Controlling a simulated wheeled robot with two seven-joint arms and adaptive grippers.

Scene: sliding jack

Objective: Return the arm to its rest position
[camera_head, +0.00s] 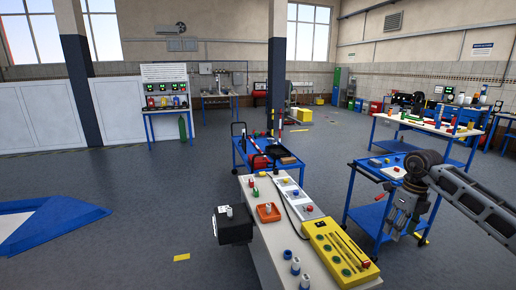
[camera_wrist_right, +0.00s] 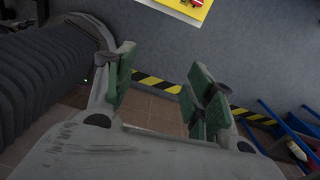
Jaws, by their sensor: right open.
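My right arm comes in from the right edge of the head view. Its gripper (camera_head: 402,222) hangs pointing down, in front of a blue cart (camera_head: 367,216) in the picture. In the right wrist view the green-padded fingers (camera_wrist_right: 163,88) are spread apart with only floor seen between them, so the gripper is open and empty. My left gripper does not show in either view.
Open floor (camera_head: 150,190) lies between mat and bench.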

